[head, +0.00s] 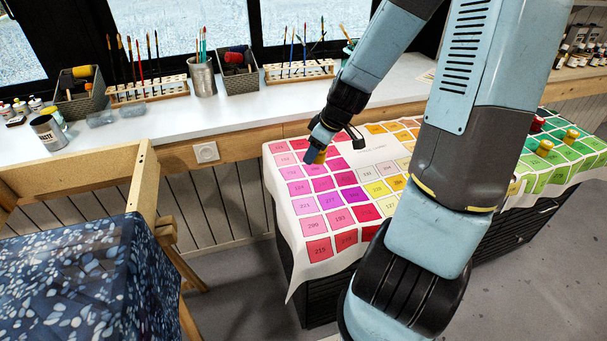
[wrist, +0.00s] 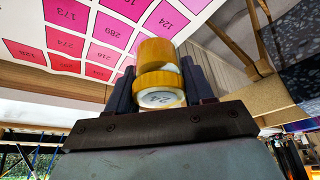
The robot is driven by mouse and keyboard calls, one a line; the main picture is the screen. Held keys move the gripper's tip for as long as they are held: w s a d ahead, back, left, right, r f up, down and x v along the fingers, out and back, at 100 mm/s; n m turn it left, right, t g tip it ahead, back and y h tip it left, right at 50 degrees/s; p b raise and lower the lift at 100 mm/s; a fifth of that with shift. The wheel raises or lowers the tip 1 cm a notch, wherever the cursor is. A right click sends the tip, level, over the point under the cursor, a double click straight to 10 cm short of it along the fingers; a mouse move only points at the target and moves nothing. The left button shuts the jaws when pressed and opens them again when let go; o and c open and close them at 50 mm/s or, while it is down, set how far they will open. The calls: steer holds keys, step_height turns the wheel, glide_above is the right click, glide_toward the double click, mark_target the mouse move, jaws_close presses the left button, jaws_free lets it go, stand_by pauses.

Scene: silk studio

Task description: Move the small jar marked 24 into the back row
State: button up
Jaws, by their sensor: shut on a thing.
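My gripper (head: 317,152) is shut on a small jar (head: 321,157) with a yellow-orange body. In the wrist view the jar (wrist: 158,78) sits between the two fingers (wrist: 160,92). Its pale round end carries a dark number that looks like 24, partly hard to read. In the head view the gripper is over the back left part of the numbered colour chart (head: 293,203), among pink and magenta squares. I cannot tell whether the jar touches the chart. Much of the chart's middle right is hidden behind my arm.
Other small jars, yellow (head: 545,147) and red (head: 537,123), stand on the green squares at the right. A white counter (head: 230,108) with brush racks and pots runs behind. A wooden frame with blue patterned cloth (head: 85,275) is at the left. The chart's left squares look clear.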

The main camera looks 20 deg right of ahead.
steer(key=shift+s+r+n, duration=0.5)
steer(key=shift+s+n, duration=0.7)
steer(key=shift+s, duration=1.15)
steer(key=shift+g+y, duration=0.3)
steer(key=shift+y, duration=0.1)
steer(key=shift+w+a+f, duration=0.15)
steer(key=shift+w+f, duration=0.15)
steer(key=shift+w, duration=0.4)
steer(key=shift+w+a+f, duration=0.2)
steer(key=shift+w+f, duration=0.15)
steer(key=shift+w, duration=0.35)
steer(key=shift+w+a+f, duration=0.15)
steer(key=shift+w+f, duration=0.15)
steer(key=shift+w, duration=0.4)
steer(key=w+f, duration=0.2)
steer(key=w, duration=0.3)
glide_above(295, 172)
steer(key=s+d, duration=0.1)
step_height(295, 172, down, 6)
steer(key=shift+r, duration=0.1)
steer(key=shift+f, duration=1.65)
steer(key=o, duration=1.1)
steer(key=shift+c, duration=0.2)
